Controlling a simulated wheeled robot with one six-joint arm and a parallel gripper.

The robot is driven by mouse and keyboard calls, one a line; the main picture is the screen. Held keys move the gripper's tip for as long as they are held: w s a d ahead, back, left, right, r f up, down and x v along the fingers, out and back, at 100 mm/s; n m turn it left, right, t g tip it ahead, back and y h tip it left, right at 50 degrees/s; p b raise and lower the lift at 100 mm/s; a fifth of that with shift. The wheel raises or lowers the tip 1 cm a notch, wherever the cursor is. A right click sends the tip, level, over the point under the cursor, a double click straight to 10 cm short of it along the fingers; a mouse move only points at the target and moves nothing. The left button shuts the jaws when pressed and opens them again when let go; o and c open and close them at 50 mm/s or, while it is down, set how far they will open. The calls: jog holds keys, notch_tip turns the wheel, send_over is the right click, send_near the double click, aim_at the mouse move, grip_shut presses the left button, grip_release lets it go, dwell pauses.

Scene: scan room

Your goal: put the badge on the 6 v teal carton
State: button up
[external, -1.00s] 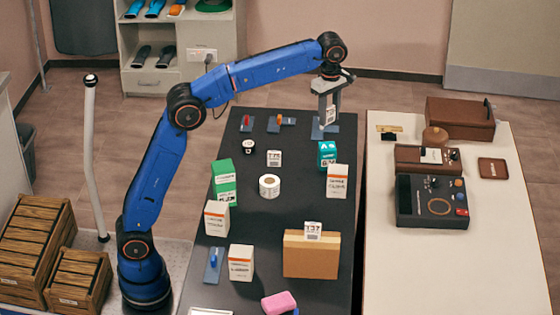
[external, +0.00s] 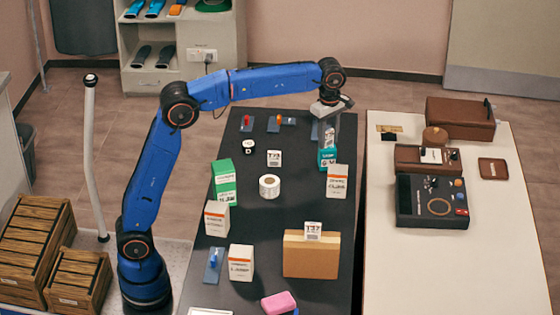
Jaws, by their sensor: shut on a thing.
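The teal carton (external: 327,160) stands toward the back right of the black table, beside a white carton. My gripper (external: 327,140) points down right over the teal carton and hides its top. It is shut on the badge, which is small and mostly hidden between the fingers and the carton top. I cannot tell whether the badge touches the carton. The writing on the teal carton is too small to read surely.
White cartons (external: 337,183), a green carton (external: 223,178), a white roll (external: 269,188) and a brown box (external: 311,258) stand on the black table (external: 285,215). Another tag (external: 274,158) stands left of the teal carton. Blue plates with coloured knobs lie at the back.

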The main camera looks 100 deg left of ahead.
aim_at(328, 131)
jog(key=shift+f, duration=0.1)
jog(key=o, duration=1)
notch_tip(328, 131, up, 12)
